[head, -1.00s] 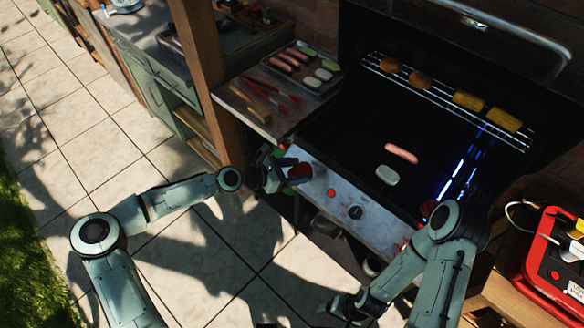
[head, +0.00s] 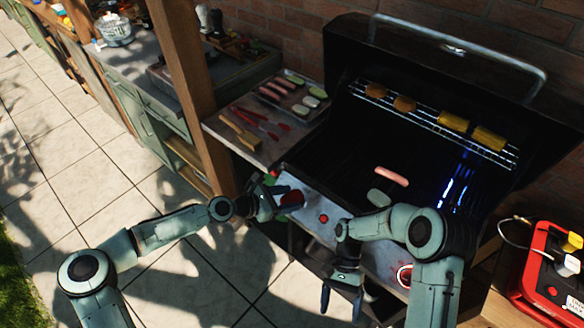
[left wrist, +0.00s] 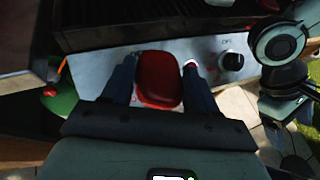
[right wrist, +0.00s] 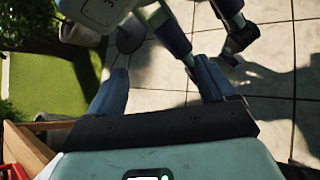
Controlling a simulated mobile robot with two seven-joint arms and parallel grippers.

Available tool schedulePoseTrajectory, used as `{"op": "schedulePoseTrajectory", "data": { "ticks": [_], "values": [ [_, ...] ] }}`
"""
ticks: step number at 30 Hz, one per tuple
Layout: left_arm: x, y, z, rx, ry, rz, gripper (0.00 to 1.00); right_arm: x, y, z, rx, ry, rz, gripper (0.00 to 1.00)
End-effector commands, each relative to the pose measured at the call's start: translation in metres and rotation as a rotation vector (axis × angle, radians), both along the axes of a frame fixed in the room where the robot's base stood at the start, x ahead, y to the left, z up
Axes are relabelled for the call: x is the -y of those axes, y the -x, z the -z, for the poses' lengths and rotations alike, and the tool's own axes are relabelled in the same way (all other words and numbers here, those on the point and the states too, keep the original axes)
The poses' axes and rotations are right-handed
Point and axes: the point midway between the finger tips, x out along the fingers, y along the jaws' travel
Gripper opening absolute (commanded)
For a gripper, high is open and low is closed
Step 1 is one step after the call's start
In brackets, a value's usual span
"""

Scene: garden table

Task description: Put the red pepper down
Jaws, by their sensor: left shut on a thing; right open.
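The red pepper (head: 291,199) is in my left gripper (head: 283,197), which is shut on it at the left end of the grill's front panel (head: 318,226). In the left wrist view the red pepper (left wrist: 158,80) sits between the two fingers, over the metal panel. I cannot tell whether it touches the panel. My right gripper (head: 341,302) is open and empty, pointing down in front of the grill. In the right wrist view its fingers are apart above the paving.
A sausage (head: 391,176) and a pale green slice (head: 378,197) lie on the grill grate. Corn and browned pieces sit on the raised rack (head: 430,118). The side shelf (head: 222,127) holds tongs and a food tray (head: 262,98). A red box (head: 553,262) stands at right.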

Motion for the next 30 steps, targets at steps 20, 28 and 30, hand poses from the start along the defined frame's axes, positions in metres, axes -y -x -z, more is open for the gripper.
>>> {"op": "schedulePoseTrajectory", "data": {
  "ticks": [20,28,30],
  "values": [
    [0.000,0.000,0.000,0.000,0.000,0.000,0.29,-0.103,-0.266,-0.213,0.846,-0.385,-0.956,0.83],
    [0.000,0.000,0.000,0.000,0.000,0.000,0.29,-0.127,-0.275,-0.241,0.927,-0.399,-1.025,0.83],
    [0.000,0.000,0.000,0.000,0.000,0.000,0.29,-0.127,-0.276,-0.236,0.927,-0.399,-1.026,0.83]
  ]
}}
